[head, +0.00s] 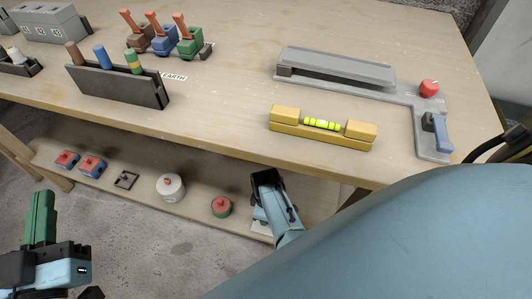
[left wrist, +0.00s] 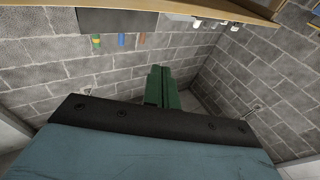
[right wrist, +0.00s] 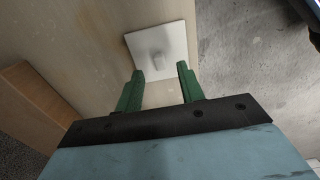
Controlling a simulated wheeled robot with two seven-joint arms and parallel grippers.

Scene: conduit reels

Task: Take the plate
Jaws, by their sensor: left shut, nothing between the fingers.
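The plate (right wrist: 176,38) is a flat, pale square with a small pale raised knob in its middle. It lies on the lower shelf in the right wrist view. In the head view only a pale edge of the plate (head: 261,229) shows, under my right wrist. My right gripper (right wrist: 158,70) is open, its green fingers apart and pointing at the plate, with the knob in line with the gap. Whether they touch the plate I cannot tell. My left gripper (head: 41,195) is shut and empty, away to the left; its closed fingers show in the left wrist view (left wrist: 161,76).
The lower shelf (head: 135,208) also bears a white round pot (head: 170,188), a red-and-green round piece (head: 221,207) and red-and-blue blocks (head: 92,166). The tabletop overhangs it, with a yellow level (head: 322,127) near its front edge. Floor at front left is clear.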

